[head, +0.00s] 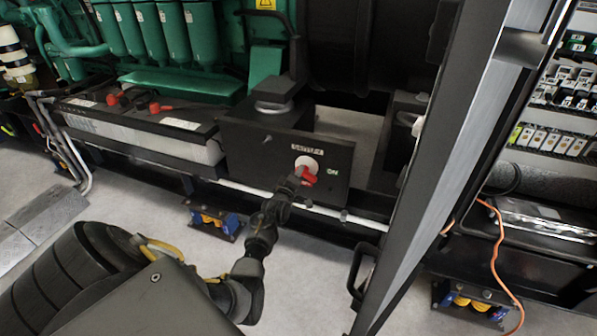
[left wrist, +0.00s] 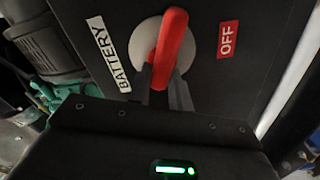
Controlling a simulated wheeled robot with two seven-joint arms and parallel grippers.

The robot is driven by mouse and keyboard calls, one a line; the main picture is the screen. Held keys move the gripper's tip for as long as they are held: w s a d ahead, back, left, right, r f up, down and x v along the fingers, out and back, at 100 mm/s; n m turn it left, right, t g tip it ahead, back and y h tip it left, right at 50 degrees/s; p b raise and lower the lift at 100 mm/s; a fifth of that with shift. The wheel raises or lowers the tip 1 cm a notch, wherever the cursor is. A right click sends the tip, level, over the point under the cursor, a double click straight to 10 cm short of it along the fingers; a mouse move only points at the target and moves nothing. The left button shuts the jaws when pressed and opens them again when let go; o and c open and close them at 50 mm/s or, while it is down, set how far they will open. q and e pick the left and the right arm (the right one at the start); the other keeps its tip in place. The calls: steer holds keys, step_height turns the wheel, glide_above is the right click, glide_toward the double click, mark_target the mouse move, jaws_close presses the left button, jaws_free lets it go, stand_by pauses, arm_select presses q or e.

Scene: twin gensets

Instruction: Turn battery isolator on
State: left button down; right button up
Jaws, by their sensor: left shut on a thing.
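The battery isolator has a red handle (head: 307,176) on a white round plate (head: 308,162), on the front of a dark box (head: 262,165). My left gripper (head: 297,178) is shut on the handle. In the left wrist view, the fingers (left wrist: 161,78) straddle the lower part of the red handle (left wrist: 171,40). The handle runs nearly upright there, top leaning slightly right, toward the red OFF label (left wrist: 228,40). My fingers hide part of the plate. My right gripper is not in view.
A battery (head: 150,128) with red terminal caps lies left of the box, below the green engine (head: 160,85). A grey upright post (head: 460,150) with a black handle stands close on the right. An orange cable (head: 497,250) hangs beyond it.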

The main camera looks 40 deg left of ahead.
arm_select(q)
steer(key=shift+f+n+p, duration=0.15)
steer(key=shift+n+p, duration=0.2)
steer(key=shift+n, duration=0.9)
steer(key=shift+f+n+p, duration=0.15)
steer(key=shift+n+p, duration=0.15)
steer(key=shift+n, duration=0.95)
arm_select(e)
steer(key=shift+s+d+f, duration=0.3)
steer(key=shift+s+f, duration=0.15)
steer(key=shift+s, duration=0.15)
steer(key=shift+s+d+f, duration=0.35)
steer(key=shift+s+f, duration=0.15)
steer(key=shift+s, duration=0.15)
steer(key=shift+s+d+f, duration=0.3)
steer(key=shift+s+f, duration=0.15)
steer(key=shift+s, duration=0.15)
arm_select(q)
steer(key=c, duration=1.3)
jaws_free()
steer(key=shift+a, duration=0.1)
